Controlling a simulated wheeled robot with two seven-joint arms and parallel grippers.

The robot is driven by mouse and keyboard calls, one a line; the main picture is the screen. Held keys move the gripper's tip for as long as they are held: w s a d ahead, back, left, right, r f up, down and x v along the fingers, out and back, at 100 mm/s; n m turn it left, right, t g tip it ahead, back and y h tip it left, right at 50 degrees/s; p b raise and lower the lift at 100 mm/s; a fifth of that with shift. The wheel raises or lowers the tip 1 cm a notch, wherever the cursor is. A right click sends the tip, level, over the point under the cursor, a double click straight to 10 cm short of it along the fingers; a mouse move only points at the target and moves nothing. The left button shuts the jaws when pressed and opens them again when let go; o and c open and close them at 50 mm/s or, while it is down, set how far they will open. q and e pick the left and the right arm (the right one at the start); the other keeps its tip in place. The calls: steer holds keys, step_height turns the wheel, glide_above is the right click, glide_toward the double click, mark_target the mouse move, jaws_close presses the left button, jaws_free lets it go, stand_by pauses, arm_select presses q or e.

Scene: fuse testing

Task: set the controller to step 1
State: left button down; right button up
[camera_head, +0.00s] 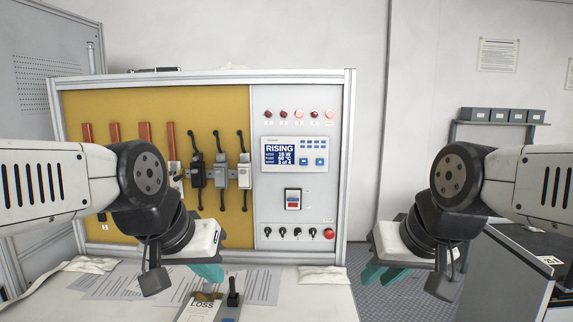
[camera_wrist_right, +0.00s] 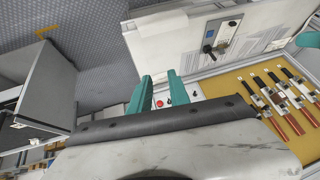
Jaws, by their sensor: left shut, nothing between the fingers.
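The controller (camera_head: 294,154) is on the grey right part of the upright test panel. Its blue screen reads RISING, with smaller lines that look like 15 W, 60 °C and 3 of 4. Small blue buttons sit right of the screen. My left gripper (camera_head: 209,273) is shut and empty, low in front of the panel and left of the controller. My right gripper (camera_head: 375,274) is open and empty, right of the panel and below controller height. Its teal fingers stand apart in the right wrist view (camera_wrist_right: 158,92). Neither gripper touches the controller.
Below the controller are a red-and-blue rocker switch (camera_head: 293,199), several black knobs (camera_head: 282,232) and a red button (camera_head: 329,233). Fuse holders (camera_head: 220,171) line the yellow board. A lever box (camera_head: 232,300) and a LOSS card (camera_head: 202,307) lie on the white table with papers.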

jaws_close()
stand_by(1.4)
